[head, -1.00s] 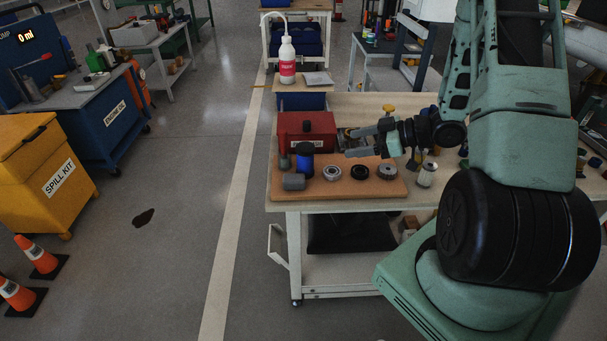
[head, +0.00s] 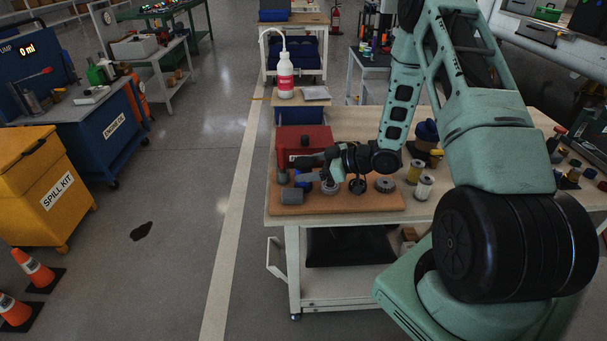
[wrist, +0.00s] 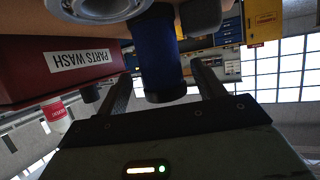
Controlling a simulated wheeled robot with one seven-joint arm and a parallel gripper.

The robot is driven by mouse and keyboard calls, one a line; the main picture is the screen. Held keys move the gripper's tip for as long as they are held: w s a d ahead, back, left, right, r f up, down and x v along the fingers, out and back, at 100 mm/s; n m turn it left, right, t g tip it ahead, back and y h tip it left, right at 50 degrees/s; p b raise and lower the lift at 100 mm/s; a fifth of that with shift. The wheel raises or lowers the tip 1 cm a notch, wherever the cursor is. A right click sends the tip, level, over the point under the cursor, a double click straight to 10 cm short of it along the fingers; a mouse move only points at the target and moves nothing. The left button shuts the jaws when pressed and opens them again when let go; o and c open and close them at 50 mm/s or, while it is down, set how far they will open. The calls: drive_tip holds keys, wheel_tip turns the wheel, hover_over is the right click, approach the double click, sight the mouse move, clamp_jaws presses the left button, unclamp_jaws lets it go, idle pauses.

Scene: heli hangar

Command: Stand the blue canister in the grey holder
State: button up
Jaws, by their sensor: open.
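The blue canister (head: 305,183) stands on the brown board, partly hidden by my gripper in the head view. In the wrist view, which is upside down, the canister (wrist: 160,52) is a blue cylinder with a black cap. My gripper (head: 306,168) is open. Its fingers (wrist: 162,88) lie on either side of the canister's capped end in the wrist view, with gaps showing. A grey block (head: 292,196) sits at the board's front left. A grey ring-shaped part (head: 385,185) sits at its right. I cannot tell which is the holder.
The brown board (head: 340,204) lies on the workbench, with a silver ring and a black ring partly behind my gripper. A red parts-wash box (head: 303,138) stands behind.

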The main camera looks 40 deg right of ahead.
sight(298, 171)
drive_tip(key=shift+x, duration=1.85)
drive_tip(key=shift+s+a+f, duration=0.1)
drive_tip(key=c, duration=1.2)
drive_tip(key=shift+c, duration=0.2)
